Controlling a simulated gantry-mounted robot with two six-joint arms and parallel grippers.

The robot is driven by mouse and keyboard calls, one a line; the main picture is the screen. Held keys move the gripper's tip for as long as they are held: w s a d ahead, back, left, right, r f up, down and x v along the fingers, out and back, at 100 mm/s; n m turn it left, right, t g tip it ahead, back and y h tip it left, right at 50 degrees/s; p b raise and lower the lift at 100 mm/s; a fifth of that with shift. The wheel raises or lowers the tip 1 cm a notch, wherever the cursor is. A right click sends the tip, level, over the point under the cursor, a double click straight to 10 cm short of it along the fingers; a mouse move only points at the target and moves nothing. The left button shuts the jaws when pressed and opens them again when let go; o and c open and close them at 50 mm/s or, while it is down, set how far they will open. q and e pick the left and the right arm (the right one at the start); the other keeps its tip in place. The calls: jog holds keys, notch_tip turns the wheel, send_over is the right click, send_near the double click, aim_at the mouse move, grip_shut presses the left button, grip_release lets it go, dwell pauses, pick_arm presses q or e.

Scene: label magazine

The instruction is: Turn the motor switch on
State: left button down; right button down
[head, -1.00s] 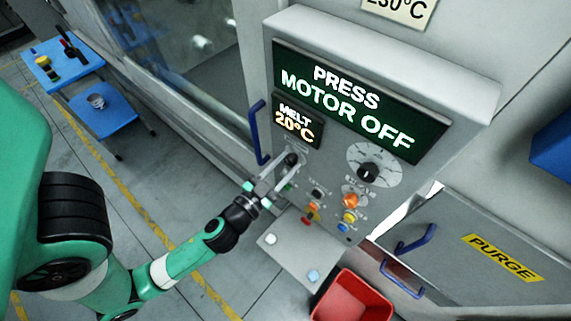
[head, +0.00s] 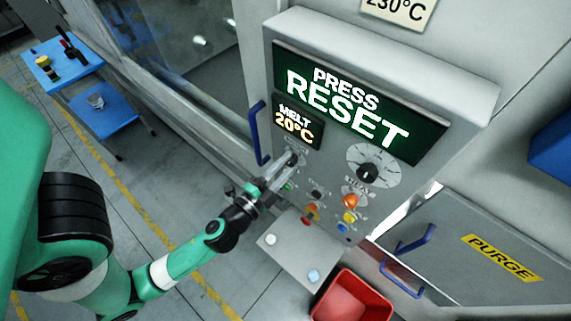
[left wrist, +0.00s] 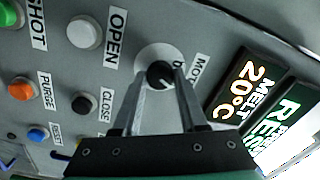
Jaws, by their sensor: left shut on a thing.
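The motor switch is a black rotary knob (left wrist: 160,74) on a pale round plate, and its label is partly covered in the left wrist view. It also shows at the upper left of the control panel in the head view (head: 291,157). My left gripper (head: 283,168) is at this knob. In the left wrist view its two fingers (left wrist: 160,84) are shut on the knob, one on each side. The green display (head: 345,105) reads "PRESS RESET". My right gripper is not in view.
A larger black dial (head: 368,172) and several coloured buttons sit right of the knob. A blue handle (head: 257,133) stands close left. A grey shelf (head: 291,262) juts out below, beside a red bin (head: 352,299). The "MELT 20°C" display (head: 297,121) is just above.

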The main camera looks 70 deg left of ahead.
pick_arm(q)
jog(key=shift+m, duration=1.2)
jog(key=shift+c, duration=2.2)
grip_release()
